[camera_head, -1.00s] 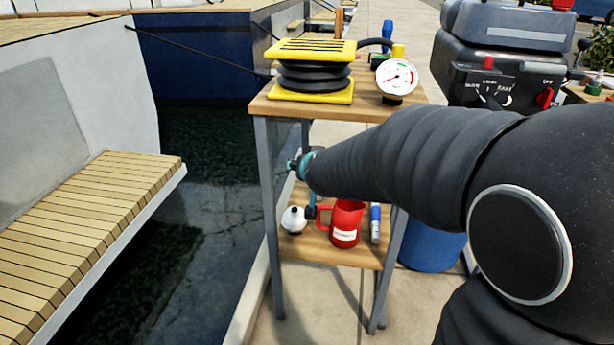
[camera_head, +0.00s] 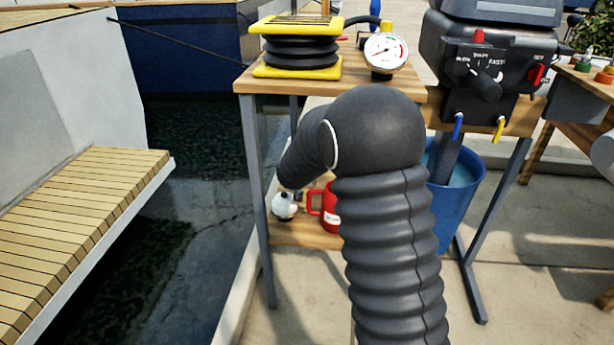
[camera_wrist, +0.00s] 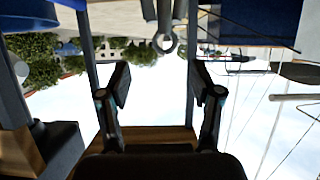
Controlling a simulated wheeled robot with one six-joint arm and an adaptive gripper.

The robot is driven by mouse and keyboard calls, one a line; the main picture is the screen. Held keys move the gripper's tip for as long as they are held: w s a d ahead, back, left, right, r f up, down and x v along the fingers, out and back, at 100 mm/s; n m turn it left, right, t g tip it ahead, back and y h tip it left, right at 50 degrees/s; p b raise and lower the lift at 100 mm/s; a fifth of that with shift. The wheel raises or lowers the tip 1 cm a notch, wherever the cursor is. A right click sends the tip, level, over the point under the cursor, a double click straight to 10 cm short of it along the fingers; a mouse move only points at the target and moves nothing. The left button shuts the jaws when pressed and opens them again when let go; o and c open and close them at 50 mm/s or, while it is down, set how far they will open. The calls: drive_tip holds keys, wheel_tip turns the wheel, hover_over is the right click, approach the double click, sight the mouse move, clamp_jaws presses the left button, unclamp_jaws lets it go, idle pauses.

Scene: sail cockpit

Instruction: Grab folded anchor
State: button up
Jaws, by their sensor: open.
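In the wrist view, which is upside down, a grey metal piece with a ring at its end (camera_wrist: 165,40) shows at the top edge. It may be the folded anchor, but most of it lies outside the picture. My gripper (camera_wrist: 163,92) is open, with its two fingers spread and nothing between them. The ring lies beyond the fingertips, roughly in line with the gap and apart from both fingers. In the head view my arm hides the gripper, and no anchor can be made out there.
The lower shelf (camera_head: 292,236) holds a white bottle (camera_head: 284,207) and a red jug (camera_head: 315,207), partly behind my arm. The upper shelf (camera_head: 400,90) carries a yellow-black bellows pump (camera_head: 300,50) and a gauge (camera_head: 386,51). A blue bucket (camera_head: 462,195) stands right, under an outboard motor (camera_head: 490,65).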

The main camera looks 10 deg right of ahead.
drive_tip(key=shift+a+b+x, duration=0.15)
drive_tip(key=shift+b+x, duration=0.1)
drive_tip(key=shift+x, duration=1.3)
drive_tip(key=shift+a+b+x, duration=0.2)
drive_tip(key=shift+x, duration=1.35)
drive_tip(key=shift+w+r, duration=0.15)
clamp_jaws()
drive_tip(key=shift+r, duration=0.1)
